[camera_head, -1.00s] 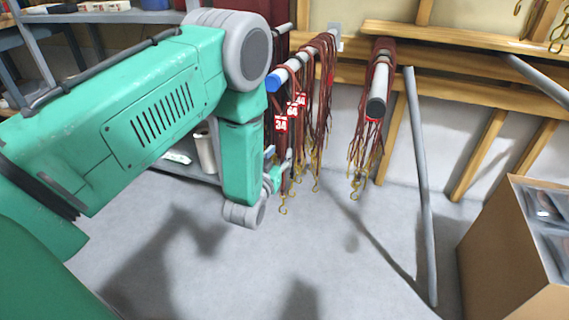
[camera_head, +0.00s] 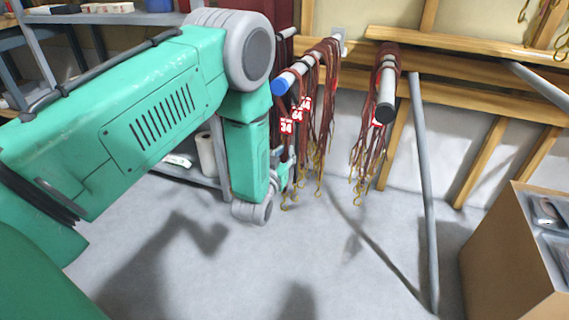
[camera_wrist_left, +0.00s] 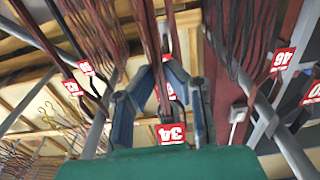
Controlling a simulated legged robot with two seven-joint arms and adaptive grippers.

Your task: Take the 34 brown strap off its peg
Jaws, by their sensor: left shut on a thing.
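The brown strap with the red 34 tag (camera_head: 287,126) hangs at the front of the blue-ended peg (camera_head: 281,86). Its tag also shows in the left wrist view (camera_wrist_left: 172,133), close to my gripper. My left gripper (camera_head: 284,176) is below the peg, partly hidden behind my own forearm in the head view. In the left wrist view its blue-grey fingers (camera_wrist_left: 163,78) are closed around a brown strap, which runs up between them. The strap's upper end still goes up toward the peg. My right gripper is not in view.
More brown straps with tags such as 64 (camera_head: 297,114) hang close behind on the same peg. A second peg (camera_head: 386,105) with straps is to the right. A grey pole (camera_head: 424,190) leans nearby, and a cardboard box (camera_head: 505,255) stands right. Shelves are behind my arm.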

